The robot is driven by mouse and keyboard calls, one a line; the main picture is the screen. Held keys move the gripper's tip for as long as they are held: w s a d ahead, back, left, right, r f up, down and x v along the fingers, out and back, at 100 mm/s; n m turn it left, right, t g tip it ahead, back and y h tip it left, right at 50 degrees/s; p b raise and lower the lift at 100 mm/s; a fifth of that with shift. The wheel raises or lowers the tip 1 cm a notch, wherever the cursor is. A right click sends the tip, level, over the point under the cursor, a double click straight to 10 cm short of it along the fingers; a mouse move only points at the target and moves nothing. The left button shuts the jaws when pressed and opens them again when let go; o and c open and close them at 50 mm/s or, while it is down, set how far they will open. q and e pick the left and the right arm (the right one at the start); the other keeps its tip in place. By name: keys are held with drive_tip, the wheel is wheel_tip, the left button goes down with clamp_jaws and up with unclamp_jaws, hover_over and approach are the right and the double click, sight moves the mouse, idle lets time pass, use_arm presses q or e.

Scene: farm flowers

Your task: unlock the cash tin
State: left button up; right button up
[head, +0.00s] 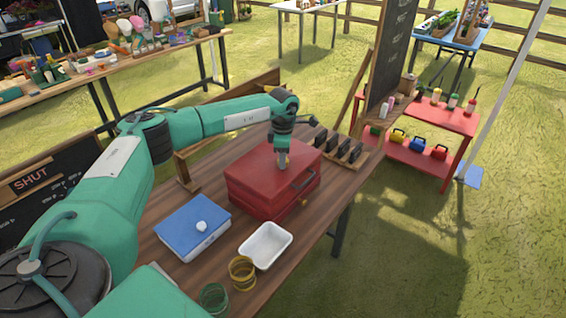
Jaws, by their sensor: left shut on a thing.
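The red cash tin (257,190) stands on the wooden table with its lid down. A dark handle (303,178) is on its right-hand side, and a small brass-coloured spot, perhaps the lock (304,201), shows below it. My left gripper (282,164) points down over the tin's lid, close to the handle side. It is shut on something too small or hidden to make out. I cannot tell whether it touches the lid. No key can be made out. My right gripper is not in view.
A blue-topped box (193,222) with a white knob, a white tray (265,238), a yellow-brown jar (242,271) and a green jar (213,297) stand in front of the tin. A dark slotted rack (340,149) and a chalkboard (388,60) are behind it.

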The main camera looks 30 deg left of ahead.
use_arm(q)
drive_tip(key=m+b, duration=0.2)
drive_tip(key=m, duration=0.2)
drive_tip(key=shift+f+m+b, duration=0.1)
drive_tip(key=shift+m+b, duration=0.2)
drive_tip(key=shift+b, duration=0.1)
drive_tip(key=m+b, duration=0.1)
drive_tip(key=m, duration=0.1)
drive_tip(key=shift+m, duration=0.4)
drive_tip(key=shift+m+b, duration=0.35)
drive_tip(key=shift+m, duration=0.05)
drive_tip(key=shift+m+b, duration=0.35)
drive_tip(key=shift+m, duration=1.05)
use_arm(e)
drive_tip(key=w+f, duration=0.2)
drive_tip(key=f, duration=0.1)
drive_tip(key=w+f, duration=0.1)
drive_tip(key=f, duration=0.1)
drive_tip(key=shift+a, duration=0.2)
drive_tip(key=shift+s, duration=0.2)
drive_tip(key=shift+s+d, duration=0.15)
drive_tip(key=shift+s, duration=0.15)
